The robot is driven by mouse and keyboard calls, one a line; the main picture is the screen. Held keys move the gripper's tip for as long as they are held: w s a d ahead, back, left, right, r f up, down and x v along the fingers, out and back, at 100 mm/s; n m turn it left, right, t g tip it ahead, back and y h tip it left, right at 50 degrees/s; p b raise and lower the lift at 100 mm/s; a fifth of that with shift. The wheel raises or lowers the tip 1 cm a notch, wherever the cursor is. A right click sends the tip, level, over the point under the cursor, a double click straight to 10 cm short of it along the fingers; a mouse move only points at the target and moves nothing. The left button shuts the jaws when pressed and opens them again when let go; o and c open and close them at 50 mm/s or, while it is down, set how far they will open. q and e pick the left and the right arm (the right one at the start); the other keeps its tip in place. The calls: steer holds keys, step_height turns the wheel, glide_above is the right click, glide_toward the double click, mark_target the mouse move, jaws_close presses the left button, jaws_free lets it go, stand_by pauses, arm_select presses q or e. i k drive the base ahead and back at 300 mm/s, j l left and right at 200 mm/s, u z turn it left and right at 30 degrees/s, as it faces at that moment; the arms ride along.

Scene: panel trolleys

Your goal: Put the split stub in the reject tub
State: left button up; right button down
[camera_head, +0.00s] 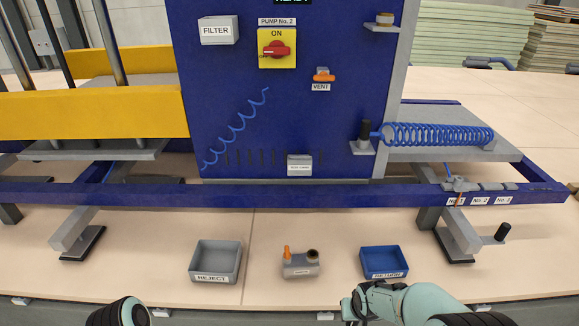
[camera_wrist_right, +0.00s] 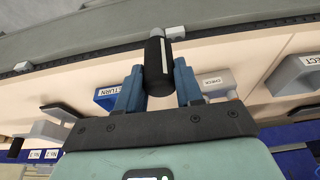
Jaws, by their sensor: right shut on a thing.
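In the head view my right gripper (camera_head: 362,303) is low, right of centre, in front of the blue return tub; the stub is not clear there. The grey reject tub (camera_head: 215,276) stands on the pale surface left of centre and looks empty. Its labelled side also shows at the right of the wrist view (camera_wrist_right: 309,62). My left gripper is out of view.
A grey check block (camera_head: 300,270) with an orange lever stands between the reject tub and the blue return tub (camera_head: 384,276). Behind them runs a blue frame rail (camera_head: 280,195) below the blue pump panel (camera_head: 280,110). A blue coiled hose (camera_head: 437,135) is at right.

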mark_target(226, 266)
steer(key=i+j+u, duration=0.25)
steer(key=i+j, duration=0.2)
steer(key=j, duration=0.15)
steer(key=i+j+u, duration=0.3)
steer(key=i+j, duration=0.2)
